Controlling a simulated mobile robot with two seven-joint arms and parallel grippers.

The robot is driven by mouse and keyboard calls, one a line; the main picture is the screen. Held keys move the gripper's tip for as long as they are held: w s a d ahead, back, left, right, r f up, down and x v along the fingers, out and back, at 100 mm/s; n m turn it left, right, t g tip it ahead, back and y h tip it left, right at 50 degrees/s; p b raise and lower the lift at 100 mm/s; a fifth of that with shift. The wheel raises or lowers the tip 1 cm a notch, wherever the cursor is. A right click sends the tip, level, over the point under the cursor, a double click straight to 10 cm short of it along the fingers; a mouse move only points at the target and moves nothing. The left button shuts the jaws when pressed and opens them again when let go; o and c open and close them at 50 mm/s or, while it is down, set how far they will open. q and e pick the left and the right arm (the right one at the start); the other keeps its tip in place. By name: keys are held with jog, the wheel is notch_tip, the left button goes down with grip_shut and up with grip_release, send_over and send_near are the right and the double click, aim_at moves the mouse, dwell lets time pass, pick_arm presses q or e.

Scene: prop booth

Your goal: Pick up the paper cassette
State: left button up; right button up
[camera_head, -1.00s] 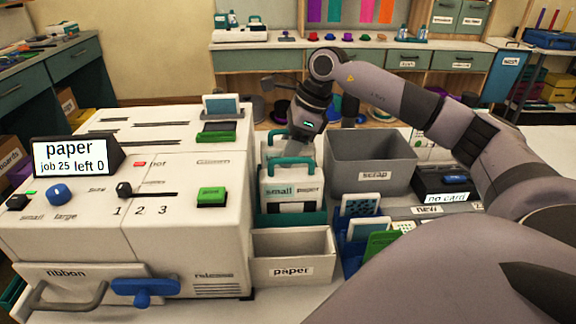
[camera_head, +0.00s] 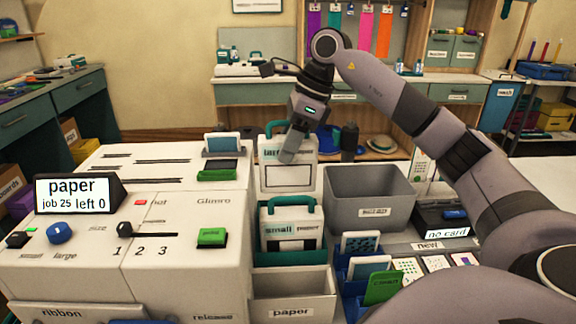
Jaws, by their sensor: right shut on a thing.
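My right gripper (camera_head: 293,148) is shut on a white paper cassette (camera_head: 287,178) with a green handle. The cassette hangs upright above the rack, and the gripper partly covers its label, which seems to begin "lar". A second white cassette (camera_head: 290,246), labelled "small paper", stands in front of and below it, its green handle up. It sits in a green holder (camera_head: 290,258). My left gripper is not in view.
A printer-like machine (camera_head: 190,255) fills the left, its screen (camera_head: 78,191) reading "paper, job 25, left 0". A white "paper" bin (camera_head: 291,312) is in front of the cassettes. A grey bin (camera_head: 366,214) and blue card racks (camera_head: 350,290) stand to the right.

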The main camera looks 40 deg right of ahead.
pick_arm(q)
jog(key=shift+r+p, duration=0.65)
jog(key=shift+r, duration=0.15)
pick_arm(e)
notch_tip(320, 180, up, 10)
jog(key=shift+r, duration=0.1)
